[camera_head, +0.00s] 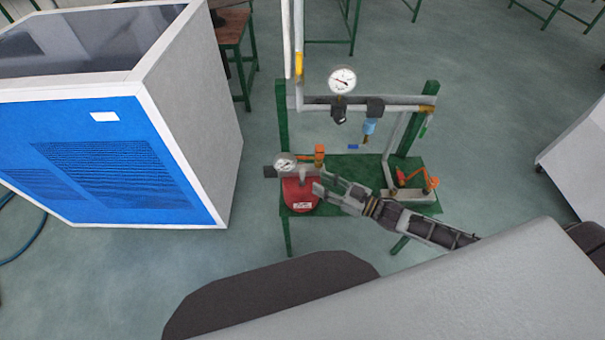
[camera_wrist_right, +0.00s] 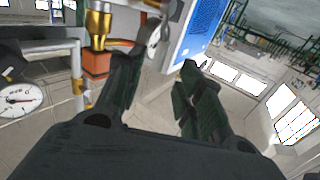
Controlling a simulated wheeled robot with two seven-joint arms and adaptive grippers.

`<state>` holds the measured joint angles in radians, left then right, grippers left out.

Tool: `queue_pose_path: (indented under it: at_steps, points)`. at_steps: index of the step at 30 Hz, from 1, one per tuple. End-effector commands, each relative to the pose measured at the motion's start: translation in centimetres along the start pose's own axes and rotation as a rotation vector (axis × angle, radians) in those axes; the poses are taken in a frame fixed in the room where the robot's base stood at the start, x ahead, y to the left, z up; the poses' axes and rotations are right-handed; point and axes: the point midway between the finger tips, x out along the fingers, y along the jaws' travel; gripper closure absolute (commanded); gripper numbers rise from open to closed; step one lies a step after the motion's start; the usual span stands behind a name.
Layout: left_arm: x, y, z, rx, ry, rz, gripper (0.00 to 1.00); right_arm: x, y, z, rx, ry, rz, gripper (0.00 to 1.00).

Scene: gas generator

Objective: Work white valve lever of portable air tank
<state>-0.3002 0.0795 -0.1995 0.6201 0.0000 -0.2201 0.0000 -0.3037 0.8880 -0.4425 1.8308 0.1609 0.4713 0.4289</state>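The red portable air tank (camera_head: 299,197) stands at the left end of a green bench. A round gauge (camera_head: 285,162) and an orange fitting (camera_head: 319,155) sit at its top. I cannot make out the white valve lever; it may be hidden or too small. My right gripper (camera_head: 322,183) reaches in from the right, its fingertips beside or over the tank's right side. In the wrist view its two dark fingers (camera_wrist_right: 160,72) are spread apart with nothing visibly held between them. Whether they touch the tank is unclear. My left gripper is not in view.
The green bench (camera_head: 355,165) carries grey piping with a gauge (camera_head: 342,79), a blue fitting (camera_head: 369,126) and orange-red valve parts (camera_head: 415,180) at right. A large blue-fronted cabinet (camera_head: 105,165) stands left. Floor between cabinet and bench is clear.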

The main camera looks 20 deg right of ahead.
Motion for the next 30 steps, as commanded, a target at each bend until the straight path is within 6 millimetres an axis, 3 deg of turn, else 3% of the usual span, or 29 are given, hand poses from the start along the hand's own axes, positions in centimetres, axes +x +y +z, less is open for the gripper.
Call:
queue_pose_path:
  at_steps: [30]
  points:
    - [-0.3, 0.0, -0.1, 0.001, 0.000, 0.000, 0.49, 7.3, 0.0, 0.0, 0.001, 0.001, 0.001, 0.63]
